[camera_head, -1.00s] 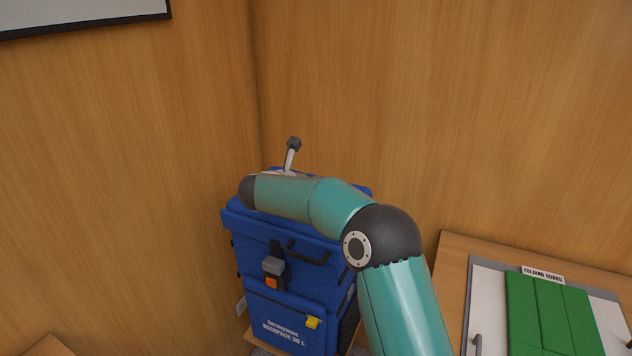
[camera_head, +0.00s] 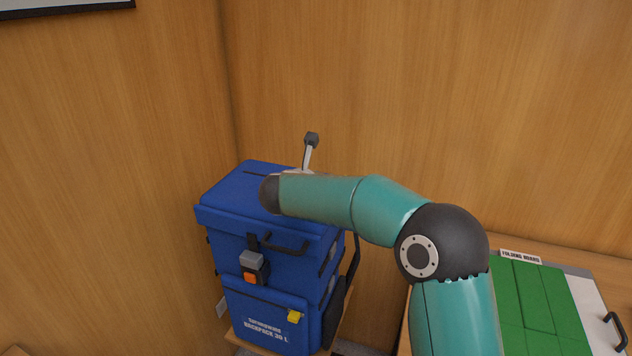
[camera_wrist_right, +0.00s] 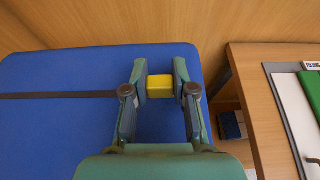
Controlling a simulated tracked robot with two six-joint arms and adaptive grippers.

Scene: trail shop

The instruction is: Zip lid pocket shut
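A blue backpack (camera_head: 265,260) stands upright with its lid (camera_head: 238,187) on top. In the right wrist view the blue lid (camera_wrist_right: 60,125) fills the left and middle. A thin dark zip line (camera_wrist_right: 60,96) runs across it from the left edge to my right gripper. My right gripper (camera_wrist_right: 160,72) is over the right part of the lid, with its fingers against both sides of a yellow zip pull (camera_wrist_right: 160,87). In the head view my right arm hides the gripper and the pull. My left gripper is not in view.
A wooden table (camera_wrist_right: 253,90) with a green folding board (camera_head: 535,305) stands to the right. Wooden walls (camera_head: 400,90) close in behind and left of the backpack. A buckle (camera_head: 252,268) and a small yellow tab (camera_head: 295,316) are on the backpack's front.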

